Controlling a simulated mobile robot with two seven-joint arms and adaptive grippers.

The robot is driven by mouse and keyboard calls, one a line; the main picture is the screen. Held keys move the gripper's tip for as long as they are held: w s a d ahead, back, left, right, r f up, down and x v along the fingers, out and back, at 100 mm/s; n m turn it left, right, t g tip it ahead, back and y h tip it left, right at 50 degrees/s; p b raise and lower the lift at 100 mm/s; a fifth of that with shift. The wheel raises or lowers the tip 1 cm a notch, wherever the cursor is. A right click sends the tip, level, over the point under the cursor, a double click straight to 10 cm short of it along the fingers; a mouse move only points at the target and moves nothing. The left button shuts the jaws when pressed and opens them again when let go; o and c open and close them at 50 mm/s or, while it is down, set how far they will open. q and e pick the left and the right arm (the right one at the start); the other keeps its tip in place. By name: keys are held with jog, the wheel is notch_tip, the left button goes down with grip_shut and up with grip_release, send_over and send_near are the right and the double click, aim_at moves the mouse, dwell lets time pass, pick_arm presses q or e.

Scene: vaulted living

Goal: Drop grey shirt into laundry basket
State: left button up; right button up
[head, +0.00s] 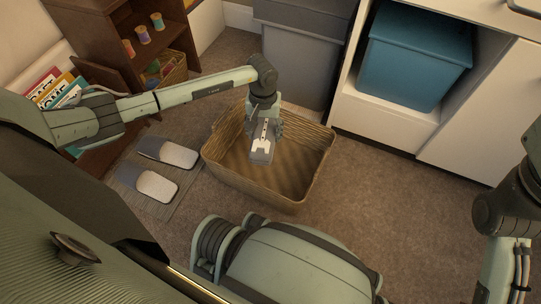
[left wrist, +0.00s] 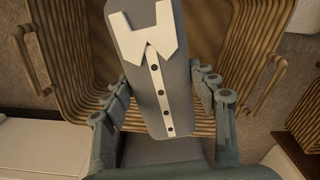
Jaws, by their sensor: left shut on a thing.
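The grey shirt (head: 262,150) is a folded block with a white collar and a buttoned strip. My left gripper (head: 264,124) is shut on it and holds it over the woven laundry basket (head: 228,178). In the left wrist view the shirt (left wrist: 158,85) sits between the two fingers of the gripper (left wrist: 165,92), with the basket (left wrist: 85,62) behind it. The basket stands on the carpet, and the part of its inside that shows is bare. I cannot tell the shirt's exact height above the basket floor. The right gripper is out of view; only part of my right arm shows.
A pair of slippers (head: 155,186) lies on a mat left of the basket. A grey bin (head: 298,60) stands behind it. A blue bin (head: 415,60) sits in a white cabinet (head: 487,125). A brown shelf (head: 112,25) is at upper left. Carpet right of the basket is clear.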

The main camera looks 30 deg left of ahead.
pick_arm(q)
jog(key=o, duration=1.3)
jog(key=shift+o, duration=0.2)
jog(key=shift+r, duration=0.1)
notch_tip(320, 180, up, 12)
